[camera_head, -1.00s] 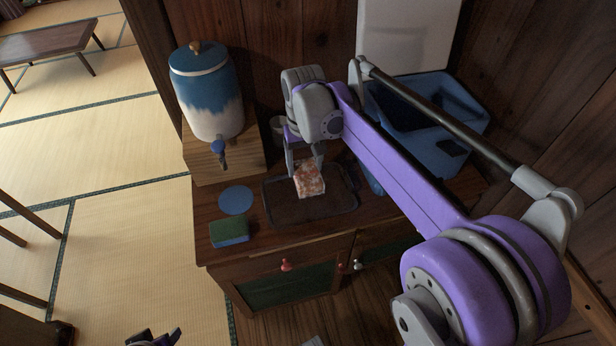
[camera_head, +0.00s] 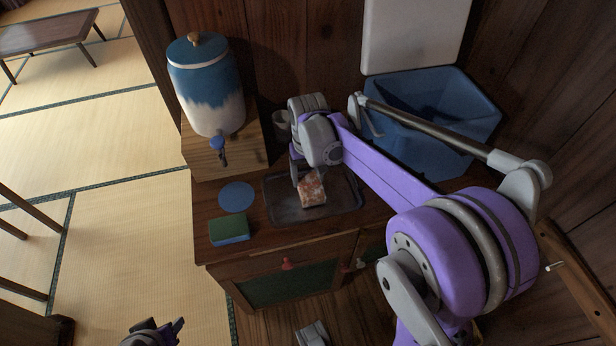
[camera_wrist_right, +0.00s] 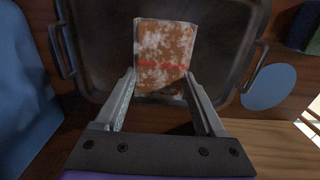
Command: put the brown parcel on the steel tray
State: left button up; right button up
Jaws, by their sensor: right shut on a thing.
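The brown parcel (camera_head: 312,191), a mottled brown and white block with a red stripe, is between the fingers of my right gripper (camera_head: 305,172). In the right wrist view the gripper (camera_wrist_right: 160,76) is shut on the near end of the parcel (camera_wrist_right: 163,50). The dark steel tray (camera_head: 342,201) lies on the cabinet top, and the parcel is over its middle. The tray (camera_wrist_right: 225,45) also surrounds the parcel in the right wrist view. I cannot tell whether the parcel touches it. My left gripper (camera_head: 155,332) shows partly at the bottom edge, away from the cabinet.
A blue and white dispenser (camera_head: 208,90) stands on a wooden box left of the tray. A blue disc (camera_head: 236,197) and a green-blue sponge (camera_head: 229,231) lie left of the tray. A blue bin (camera_head: 440,120) is behind my right arm, and a cup (camera_head: 281,125) is behind the tray.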

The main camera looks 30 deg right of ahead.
aim_at(308, 179)
jog(key=shift+f, duration=0.3)
jog(key=o, duration=1.5)
jog(key=shift+r, duration=0.45)
notch_tip(308, 179, up, 11)
jog(key=p, duration=0.2)
jog(key=s+a+f+n+t, duration=0.1)
jog(key=s+a+f, duration=0.1)
jog(key=s, duration=0.4)
jog(key=s+a+f+t, duration=0.2)
jog(key=s+f, duration=0.2)
jog(key=s, duration=0.2)
jog(key=s+a+f+n+t, duration=0.1)
jog(key=s+a+f+t, duration=0.1)
jog(key=s, duration=0.5)
jog(key=shift+s+a+f+n, duration=0.15)
jog(key=shift+a+f, duration=0.1)
jog(key=shift+f, duration=0.3)
jog(key=shift+w+a+f+n, duration=0.15)
jog(key=shift+a+f, duration=0.1)
jog(key=shift+f, duration=0.25)
jog(key=shift+s, duration=0.1)
